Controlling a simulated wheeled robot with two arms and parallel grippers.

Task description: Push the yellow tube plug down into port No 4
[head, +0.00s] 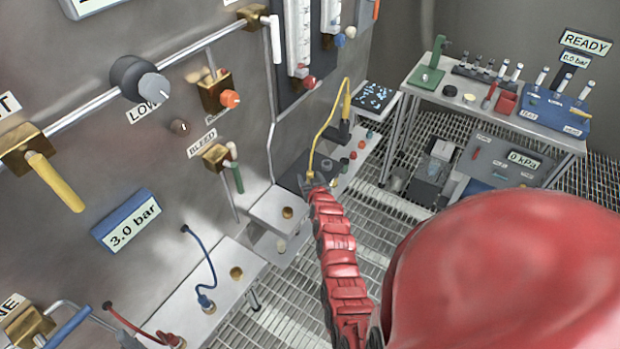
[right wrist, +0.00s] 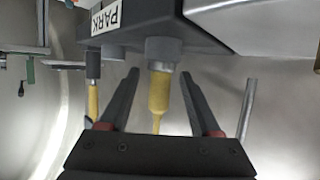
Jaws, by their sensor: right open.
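The yellow tube (head: 322,125) arches from a dark fitting at the wall down to a dark block in the head view. In the right wrist view its yellow plug (right wrist: 159,92) sits in a grey socket on a dark block labelled PARK (right wrist: 105,17). My right gripper (head: 308,184) is at this plug; in the right wrist view its open fingers (right wrist: 160,100) stand on either side of it, with gaps. Brass ports (head: 287,212) (head: 236,273) show on the grey ledges, but no number 4 is readable. My left gripper is not in view.
A blue hose (head: 208,262) and a red hose (head: 130,325) end in fittings on the near ledge. Valves and a "3.0 bar" display (head: 127,221) line the left wall. A bench with racks (head: 540,108) stands at the back right. Grating floor is open between.

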